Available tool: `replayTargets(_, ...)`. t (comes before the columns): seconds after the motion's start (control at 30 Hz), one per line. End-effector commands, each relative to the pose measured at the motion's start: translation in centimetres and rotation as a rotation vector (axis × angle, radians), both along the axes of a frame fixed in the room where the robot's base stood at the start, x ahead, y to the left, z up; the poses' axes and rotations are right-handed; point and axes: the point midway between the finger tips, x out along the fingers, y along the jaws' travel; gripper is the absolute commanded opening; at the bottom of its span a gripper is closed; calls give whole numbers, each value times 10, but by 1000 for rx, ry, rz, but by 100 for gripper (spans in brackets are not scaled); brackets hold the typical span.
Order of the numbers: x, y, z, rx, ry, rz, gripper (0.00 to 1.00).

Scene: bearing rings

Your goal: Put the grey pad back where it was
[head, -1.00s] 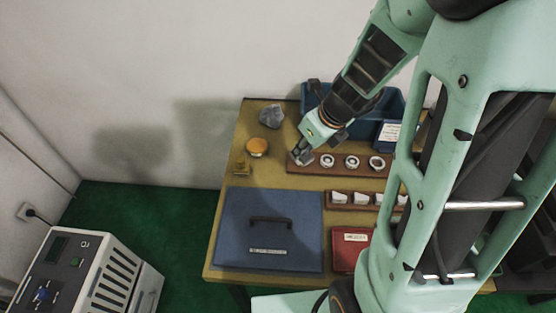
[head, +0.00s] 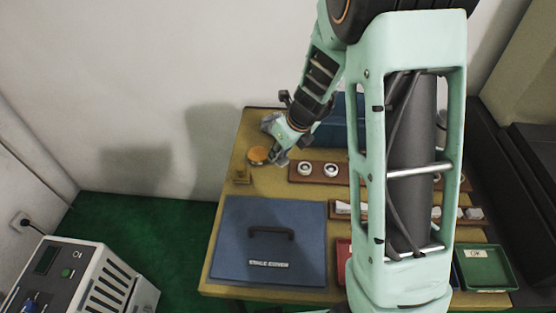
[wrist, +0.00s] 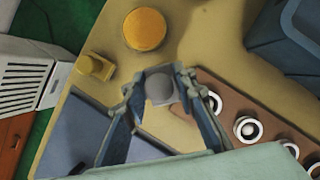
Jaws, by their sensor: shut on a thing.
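My gripper (wrist: 160,92) is shut on a small grey piece, which looks like the grey pad (wrist: 160,88). In the head view my gripper (head: 279,158) is over the left of the table, just right of the round orange pad (head: 257,155). In the wrist view the orange pad (wrist: 145,30) lies beyond the fingertips. The grey pad is hard to make out in the head view. I cannot tell its height above the table.
A brown rack (head: 318,179) with white rings stands to the right, partly hidden by my arm. A small yellow block (head: 242,175) is left of my gripper. A blue handled cover (head: 240,240) lies in front. A blue bin stands behind.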

Motion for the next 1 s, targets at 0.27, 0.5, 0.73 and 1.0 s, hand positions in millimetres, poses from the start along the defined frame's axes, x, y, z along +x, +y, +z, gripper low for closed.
replayTargets(0.27, 14, 2, -17, 0, 0, -1, 0)
replayTargets(0.5, 17, 2, -51, 0, 0, -3, 0)
replayTargets(0.73, 17, 2, -50, 0, -1, 0, 0)
replayTargets(1.0, 17, 2, -54, 0, 0, 0, 35)
